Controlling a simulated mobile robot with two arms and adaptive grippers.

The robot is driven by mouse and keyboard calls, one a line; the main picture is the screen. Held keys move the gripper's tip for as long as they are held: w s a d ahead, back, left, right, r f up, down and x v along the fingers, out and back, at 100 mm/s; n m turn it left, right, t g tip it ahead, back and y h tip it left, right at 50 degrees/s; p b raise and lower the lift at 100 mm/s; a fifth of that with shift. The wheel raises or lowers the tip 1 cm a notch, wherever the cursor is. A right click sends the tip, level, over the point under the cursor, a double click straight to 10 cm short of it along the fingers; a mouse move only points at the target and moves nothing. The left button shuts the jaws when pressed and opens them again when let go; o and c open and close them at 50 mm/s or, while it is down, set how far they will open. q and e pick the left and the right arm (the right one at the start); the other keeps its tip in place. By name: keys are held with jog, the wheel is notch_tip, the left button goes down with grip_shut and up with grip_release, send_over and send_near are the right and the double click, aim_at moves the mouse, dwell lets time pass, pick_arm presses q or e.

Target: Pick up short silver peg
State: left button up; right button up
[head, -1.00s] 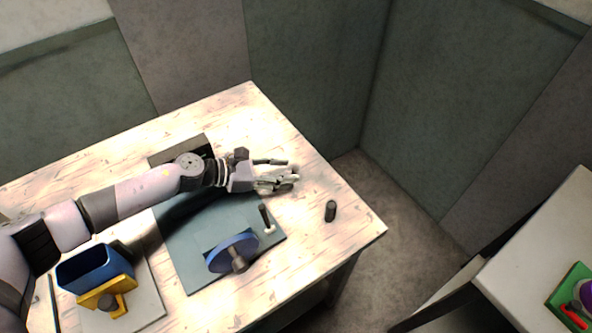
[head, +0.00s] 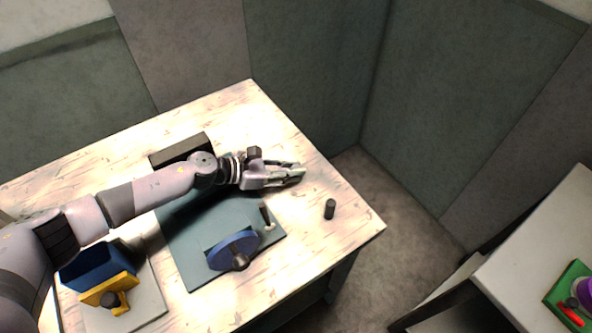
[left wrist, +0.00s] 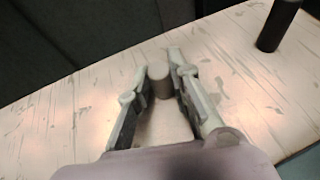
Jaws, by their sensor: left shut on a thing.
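The short silver peg (left wrist: 159,82) is a small grey cylinder standing upright between the fingertips of my left gripper in the left wrist view. My left gripper (head: 296,173) is shut on it, low over the table near its far right edge; the gripper also shows in the left wrist view (left wrist: 160,85). My right gripper is in neither view.
A dark cylinder (head: 330,209) stands near the right table corner, and also shows in the left wrist view (left wrist: 278,25). A teal plate with a blue wheel (head: 232,250), a blue bin (head: 95,267) and a yellow bracket (head: 106,291) are nearer. The wooden table (head: 345,238) ends at right.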

pick_arm(q)
grip_shut()
jog(key=shift+r, duration=0.15)
